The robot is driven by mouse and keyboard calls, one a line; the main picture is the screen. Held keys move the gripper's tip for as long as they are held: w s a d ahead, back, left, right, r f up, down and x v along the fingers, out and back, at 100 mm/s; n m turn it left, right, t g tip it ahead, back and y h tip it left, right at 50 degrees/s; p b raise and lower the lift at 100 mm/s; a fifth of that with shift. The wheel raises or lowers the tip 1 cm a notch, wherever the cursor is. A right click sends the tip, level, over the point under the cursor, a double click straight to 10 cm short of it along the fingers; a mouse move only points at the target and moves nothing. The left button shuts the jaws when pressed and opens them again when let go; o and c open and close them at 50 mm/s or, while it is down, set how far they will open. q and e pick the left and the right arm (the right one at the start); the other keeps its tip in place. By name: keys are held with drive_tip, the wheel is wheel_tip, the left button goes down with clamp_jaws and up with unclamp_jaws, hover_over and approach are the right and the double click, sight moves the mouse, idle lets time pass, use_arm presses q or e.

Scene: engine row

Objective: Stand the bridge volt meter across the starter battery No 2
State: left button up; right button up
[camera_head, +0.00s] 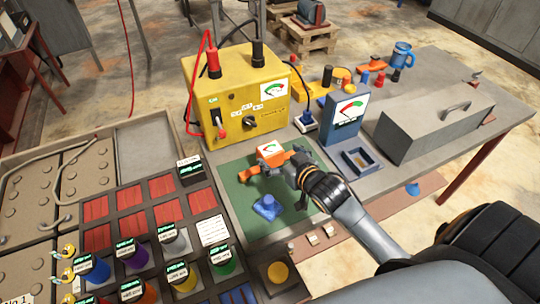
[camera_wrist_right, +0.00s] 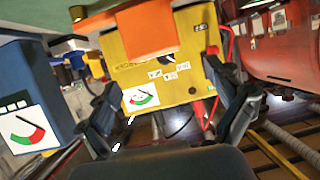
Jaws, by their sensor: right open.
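The bridge volt meter, which I take to be the orange piece with a white dial (camera_head: 270,149), is over the green mat (camera_head: 243,222). An orange block (camera_wrist_right: 140,36), likely part of it, shows at the top of the right wrist view. My right gripper (camera_head: 284,170) is at the meter's right end with its fingers apart; in the wrist view they (camera_wrist_right: 168,115) spread on either side below the orange block. Beige batteries with round caps (camera_head: 75,178) stand at the left. A "No 1" label shows at the lower left; I cannot read which is No 2. My left gripper is out of view.
A yellow charger box (camera_head: 240,90) with red and black leads stands behind the mat. A blue gauge stand (camera_head: 345,110) and a grey toolbox (camera_head: 430,120) are to the right. A blue knobbed piece (camera_head: 267,207) sits on the mat. Red trays and coloured pots (camera_head: 135,255) lie between mat and batteries.

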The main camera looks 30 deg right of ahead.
sight(270, 148)
drive_tip(key=shift+x, duration=0.85)
drive_tip(key=shift+w+f+p, duration=0.3)
drive_tip(key=shift+w+p, duration=0.05)
drive_tip(key=shift+w, duration=0.1)
drive_tip(key=x, duration=0.3)
drive_tip(key=shift+d+f+p, duration=0.15)
drive_tip(key=shift+f+p, duration=0.05)
drive_tip(key=shift+p, duration=0.2)
drive_tip(key=shift+w+f, duration=0.15)
drive_tip(key=shift+w, duration=0.15)
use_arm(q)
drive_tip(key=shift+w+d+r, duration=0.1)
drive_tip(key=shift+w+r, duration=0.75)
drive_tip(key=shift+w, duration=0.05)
use_arm(e)
drive_tip(key=c, duration=1.4)
drive_tip(key=shift+c, duration=0.5)
